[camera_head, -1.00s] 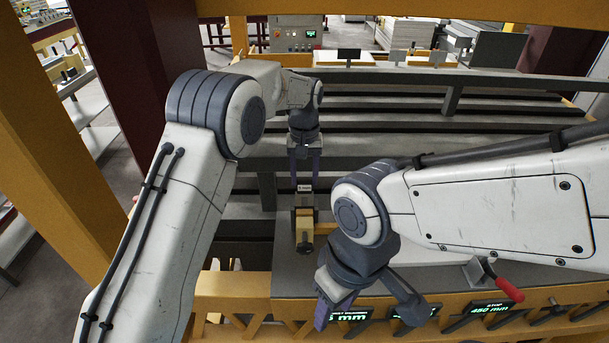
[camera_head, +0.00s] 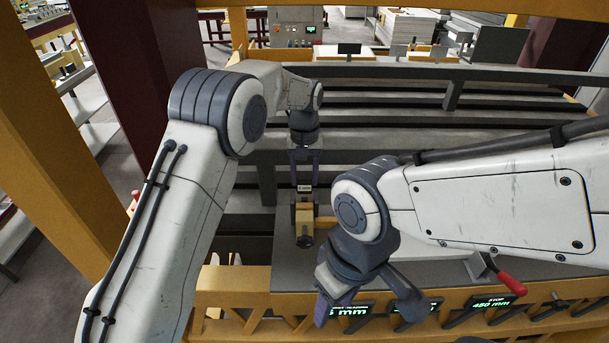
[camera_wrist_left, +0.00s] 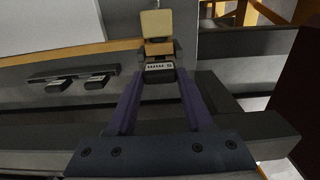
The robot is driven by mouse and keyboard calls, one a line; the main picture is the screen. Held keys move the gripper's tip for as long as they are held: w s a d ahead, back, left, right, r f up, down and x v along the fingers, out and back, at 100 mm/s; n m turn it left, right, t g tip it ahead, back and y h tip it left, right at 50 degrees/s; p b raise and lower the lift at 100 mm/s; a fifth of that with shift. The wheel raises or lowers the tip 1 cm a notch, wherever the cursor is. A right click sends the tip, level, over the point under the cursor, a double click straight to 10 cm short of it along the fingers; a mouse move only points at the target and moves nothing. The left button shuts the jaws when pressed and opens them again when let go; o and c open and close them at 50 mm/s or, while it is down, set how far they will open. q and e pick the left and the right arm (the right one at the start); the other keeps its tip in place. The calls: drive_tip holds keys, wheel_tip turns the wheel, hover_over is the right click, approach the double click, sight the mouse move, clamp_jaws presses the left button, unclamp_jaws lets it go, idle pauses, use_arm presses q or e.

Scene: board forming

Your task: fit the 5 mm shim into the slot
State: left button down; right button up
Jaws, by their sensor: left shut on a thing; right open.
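My left gripper (camera_head: 305,180) is shut on the shim, a small dark piece with a pale label (camera_head: 304,188), over the grey bench. In the left wrist view the two purple fingers close on the shim, whose label (camera_wrist_left: 159,66) is upside down. A yellow-tan block (camera_head: 304,218) stands just in front of the shim; its tan top also shows in the left wrist view (camera_wrist_left: 157,23). I cannot make out the slot or whether the shim touches the block. My right gripper (camera_head: 367,304) is open and empty above the bench's front edge.
A yellow front beam (camera_head: 235,300) carries green-lit displays, one reading "5 mm" (camera_head: 350,311), another "STOP 450 mm" (camera_head: 493,303). A red-handled lever (camera_head: 511,284) is at right. Dark slatted rails (camera_head: 390,125) run behind. Two dark tabs (camera_wrist_left: 97,82) show in the left wrist view.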

use_arm(q)
drive_tip(key=shift+f+b, duration=0.85)
drive_tip(key=shift+f, duration=0.75)
drive_tip(key=shift+c, duration=1.1)
unclamp_jaws()
drive_tip(key=shift+r+b, duration=0.35)
drive_tip(key=shift+r, duration=0.15)
wheel_tip(320, 180, up, 9)
drive_tip(key=shift+f+b, duration=0.15)
drive_tip(key=shift+b, duration=1.05)
drive_tip(key=shift+r, duration=0.4)
